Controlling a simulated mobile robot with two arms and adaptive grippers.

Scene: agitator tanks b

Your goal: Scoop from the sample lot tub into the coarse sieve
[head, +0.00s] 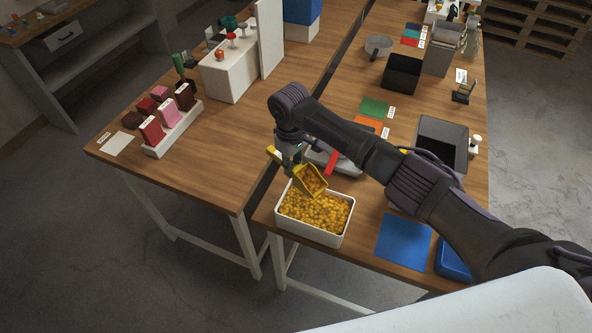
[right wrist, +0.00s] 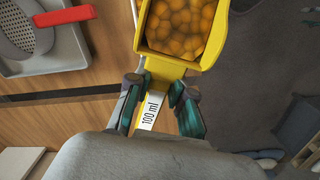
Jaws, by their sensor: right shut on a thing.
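The sample lot tub (head: 283,226) is a white rectangular tub full of yellow-orange pieces at the near table's front corner. My right gripper (head: 291,168) is above the tub's far edge, shut on the handle of a yellow scoop (head: 318,184). In the right wrist view, my right gripper (right wrist: 158,92) grips the scoop's handle, labelled 100 ml; the scoop (right wrist: 206,62) is loaded with pieces. A perforated grey sieve (right wrist: 20,28) with a red handle lies on a grey tray; its red handle (head: 333,161) shows behind my arm. My left gripper is out of view.
A blue mat (head: 404,241) lies right of the tub. A dark open bin (head: 443,141) stands beyond my right arm, and a black box (head: 402,73) farther back. A gap separates this table from the left one, which holds a rack of coloured blocks (head: 172,130).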

